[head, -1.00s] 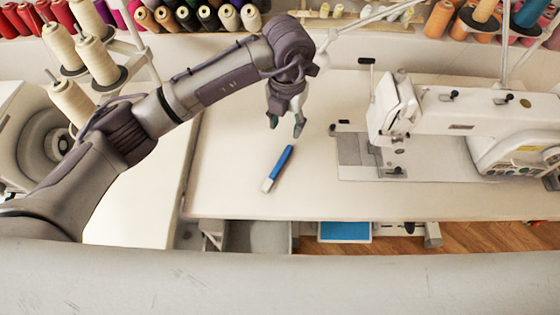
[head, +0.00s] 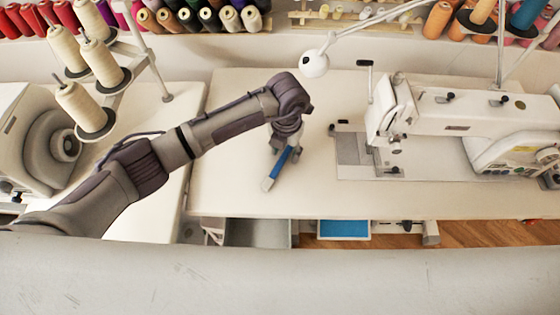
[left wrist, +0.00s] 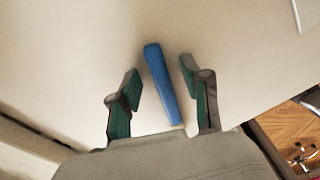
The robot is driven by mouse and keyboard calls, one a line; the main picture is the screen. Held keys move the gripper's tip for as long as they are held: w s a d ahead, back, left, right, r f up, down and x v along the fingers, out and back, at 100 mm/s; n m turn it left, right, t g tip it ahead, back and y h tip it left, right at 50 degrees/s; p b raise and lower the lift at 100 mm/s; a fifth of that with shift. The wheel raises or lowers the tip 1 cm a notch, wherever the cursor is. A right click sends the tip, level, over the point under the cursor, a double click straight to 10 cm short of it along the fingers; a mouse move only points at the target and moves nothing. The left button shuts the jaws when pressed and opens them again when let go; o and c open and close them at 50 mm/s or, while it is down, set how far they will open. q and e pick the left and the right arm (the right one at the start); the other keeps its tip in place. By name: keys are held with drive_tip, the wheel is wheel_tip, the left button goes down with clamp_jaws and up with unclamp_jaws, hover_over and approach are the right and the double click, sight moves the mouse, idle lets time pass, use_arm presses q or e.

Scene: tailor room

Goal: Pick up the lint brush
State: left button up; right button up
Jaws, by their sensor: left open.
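The lint brush (head: 276,171) has a blue body and a pale end, and lies at a slant on the white table. My left gripper (head: 286,147) is over its far blue part and hides some of it in the head view. In the left wrist view the blue lint brush (left wrist: 160,85) lies between the two fingers of my left gripper (left wrist: 160,82). The fingers are open, with a gap on each side of the brush. My right gripper is not in view.
A white sewing machine (head: 445,115) stands on the table (head: 350,205) to the right of the gripper. A thread stand with cream cones (head: 85,108) is at the left. A white lamp (head: 314,64) is behind the arm. The table around the brush is clear.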

use_arm(q)
drive_tip(key=shift+c, duration=0.3)
drive_tip(key=c, duration=0.8)
drive_tip(key=shift+c, duration=0.2)
drive_tip(key=shift+r, duration=0.1)
